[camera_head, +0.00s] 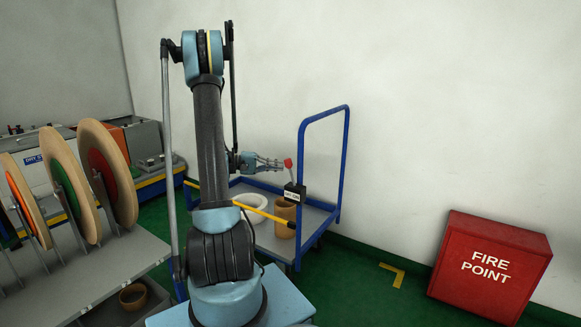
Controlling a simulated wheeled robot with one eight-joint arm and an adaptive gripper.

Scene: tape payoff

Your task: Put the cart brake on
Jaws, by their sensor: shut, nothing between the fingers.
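The cart (343,165) is a blue-framed trolley with a grey deck and a tall push handle, standing against the wall. Its brake appears to be a short lever with a red knob (288,163) on a black box (295,193) with a small white label, too small to read surely. The lever stands nearly upright, leaning slightly left. My gripper (280,164) is shut and empty, pointing right, with its fingertips at the left side of the red knob. I cannot tell whether they touch it.
A white bowl (250,207) and a tan pot (285,217) sit on the cart deck, near a yellow bar (262,212). Large reels (107,172) stand on a grey bench at left. A red fire point box (489,265) stands at right.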

